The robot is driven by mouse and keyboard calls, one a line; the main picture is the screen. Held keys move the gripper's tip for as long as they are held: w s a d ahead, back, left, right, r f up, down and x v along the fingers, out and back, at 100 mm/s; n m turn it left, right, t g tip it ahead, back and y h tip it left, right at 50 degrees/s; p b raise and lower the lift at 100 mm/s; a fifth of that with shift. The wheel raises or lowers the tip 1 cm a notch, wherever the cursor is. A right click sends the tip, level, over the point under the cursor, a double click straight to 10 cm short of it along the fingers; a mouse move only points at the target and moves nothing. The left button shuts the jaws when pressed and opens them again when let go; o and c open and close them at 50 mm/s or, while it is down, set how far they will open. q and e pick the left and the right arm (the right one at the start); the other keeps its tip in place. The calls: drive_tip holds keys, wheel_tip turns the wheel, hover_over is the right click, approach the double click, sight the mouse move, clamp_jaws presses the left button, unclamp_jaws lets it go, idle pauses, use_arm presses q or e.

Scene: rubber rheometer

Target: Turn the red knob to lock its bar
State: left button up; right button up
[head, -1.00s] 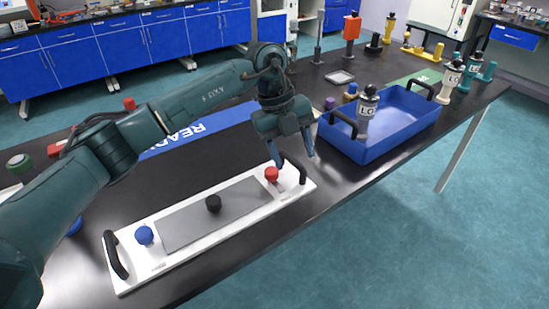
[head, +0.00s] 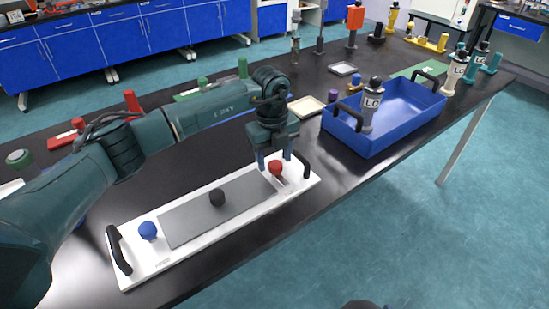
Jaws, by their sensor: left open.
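The red knob (head: 276,168) sits near the right end of a white board (head: 189,252) that has a black handle at each end. My left gripper (head: 274,160) points down with its two fingers apart, one on each side of the red knob in the picture. I cannot tell whether the fingers touch it. A grey plate (head: 240,206) lies along the middle of the board, with a black knob (head: 217,198) on it. A blue knob (head: 148,230) is at the left end. The knob's bar is not clearly distinguishable. My right gripper is not in view.
A blue tray (head: 392,140) with a labelled canister (head: 371,100) stands to the right of the board. A small pale tray (head: 306,107) lies behind. Red pieces (head: 132,101) lie at the left. The table's front edge runs close to the board.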

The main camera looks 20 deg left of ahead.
use_arm(q)
drive_tip(key=shift+f, duration=0.55)
drive_tip(key=c, duration=1)
